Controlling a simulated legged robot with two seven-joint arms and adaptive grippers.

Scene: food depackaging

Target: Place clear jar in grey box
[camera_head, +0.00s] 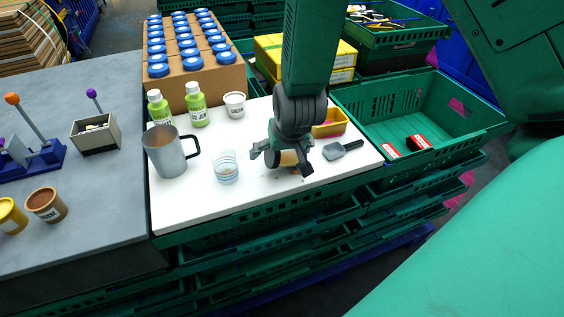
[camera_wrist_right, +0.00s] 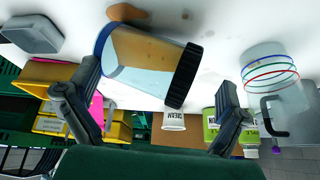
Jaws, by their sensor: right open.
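A clear jar with a dark lid and brown residue (camera_wrist_right: 140,62) lies on its side on the white board (camera_head: 190,205). In the head view my right gripper (camera_head: 281,160) hides most of it. My right gripper is open above the jar, with one finger on either side of it in the wrist view; contact cannot be told. A small grey box (camera_head: 96,136) with pale contents stands on the grey table at the left. My left gripper is not in view.
A striped clear glass (camera_head: 226,168) and a grey mug (camera_head: 168,153) stand left of the gripper. A green crate (camera_head: 465,125) is right.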

